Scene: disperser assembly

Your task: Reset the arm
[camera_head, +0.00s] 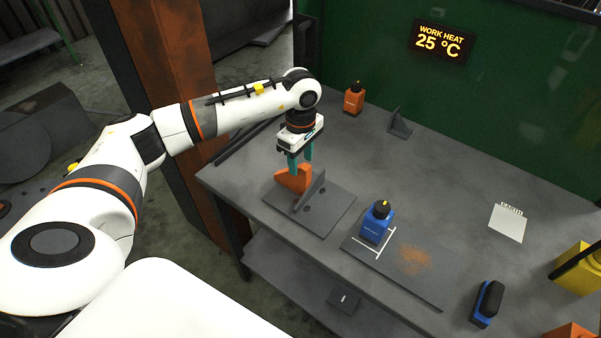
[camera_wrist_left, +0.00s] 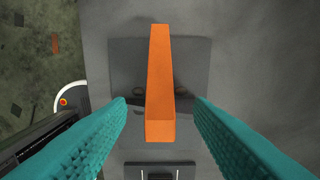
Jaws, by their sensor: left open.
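My left gripper (camera_head: 301,160) hangs from my left arm above the left end of the workbench, its teal fingers pointing down. An orange piece (camera_head: 292,179) stands on a dark plate (camera_head: 335,205) with an upright grey bracket (camera_head: 309,194), just below the fingers. In the left wrist view the fingers (camera_wrist_left: 162,115) are spread wide on both sides of the orange piece (camera_wrist_left: 160,80), with clear gaps to each. My left gripper is open and holds nothing. My right gripper is in neither view.
A blue bottle (camera_head: 377,224) stands on a marked mat (camera_head: 425,275) at the front. An orange bottle (camera_head: 354,99) and a grey bracket (camera_head: 400,122) are at the back. A blue-black object (camera_head: 487,303) and a yellow container (camera_head: 578,268) are at right. The bench middle is clear.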

